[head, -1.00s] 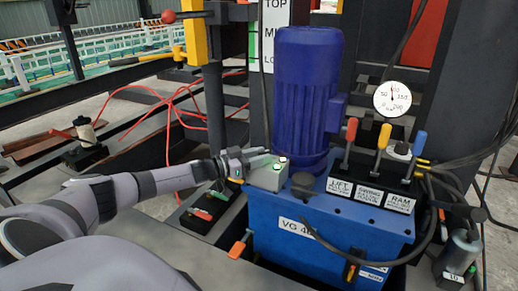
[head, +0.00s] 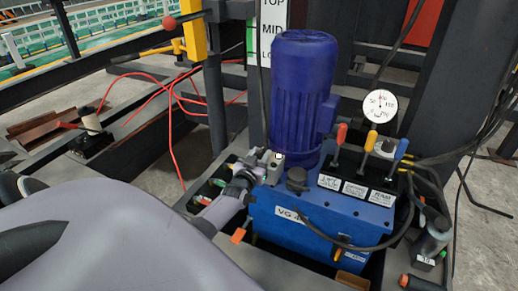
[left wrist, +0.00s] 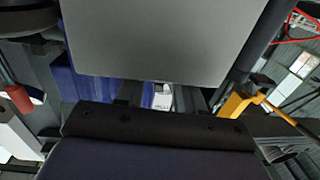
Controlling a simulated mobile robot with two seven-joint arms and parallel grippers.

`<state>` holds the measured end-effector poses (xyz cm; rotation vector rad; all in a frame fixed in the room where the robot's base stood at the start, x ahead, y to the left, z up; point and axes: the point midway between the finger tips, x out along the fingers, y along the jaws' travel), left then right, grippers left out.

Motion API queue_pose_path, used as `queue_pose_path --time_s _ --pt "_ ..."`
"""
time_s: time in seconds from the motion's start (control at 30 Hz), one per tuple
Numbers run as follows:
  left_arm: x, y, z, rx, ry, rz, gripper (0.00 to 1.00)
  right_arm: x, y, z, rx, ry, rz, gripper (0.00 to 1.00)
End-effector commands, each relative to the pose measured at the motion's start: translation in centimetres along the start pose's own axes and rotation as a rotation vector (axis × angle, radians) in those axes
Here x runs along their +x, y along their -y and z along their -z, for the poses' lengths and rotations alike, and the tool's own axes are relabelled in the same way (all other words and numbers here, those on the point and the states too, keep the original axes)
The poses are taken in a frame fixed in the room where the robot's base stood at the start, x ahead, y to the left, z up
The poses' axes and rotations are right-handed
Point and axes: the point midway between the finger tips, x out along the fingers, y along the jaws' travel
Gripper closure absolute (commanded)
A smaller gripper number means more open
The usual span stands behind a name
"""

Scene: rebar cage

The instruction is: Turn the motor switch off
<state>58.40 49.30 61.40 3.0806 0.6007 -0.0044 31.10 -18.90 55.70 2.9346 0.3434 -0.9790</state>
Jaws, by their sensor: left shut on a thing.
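The motor switch (head: 277,159) is a small pale box at the foot of the blue motor (head: 303,95), on the corner of the blue power unit (head: 290,222). My left gripper (head: 264,163) is at this box, its fingers shut on it from the left. The gripper covers much of the box, so the switch's setting cannot be read. In the left wrist view, a small pale part (left wrist: 162,97) shows between the dark fingers; a large grey plate fills the upper middle. My right gripper is not in view.
Red, yellow and blue-tipped levers (head: 370,140) stand right of the motor, with a round gauge (head: 380,106) behind them. Black cables curve down at the right. A yellow post (head: 193,35) and red cables (head: 172,110) are at the left.

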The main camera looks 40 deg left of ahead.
Motion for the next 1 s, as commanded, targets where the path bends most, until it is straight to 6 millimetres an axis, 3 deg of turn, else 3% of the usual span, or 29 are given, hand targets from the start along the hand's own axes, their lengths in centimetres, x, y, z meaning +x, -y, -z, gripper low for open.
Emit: queue_pose_path --time_s 0.5,1.0 --pt "0.10 -0.60 -0.06 -0.003 0.000 0.274 0.93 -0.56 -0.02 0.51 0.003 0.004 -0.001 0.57" --pt "0.21 -0.54 0.14 0.003 -0.005 0.326 0.93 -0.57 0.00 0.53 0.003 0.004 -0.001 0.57"
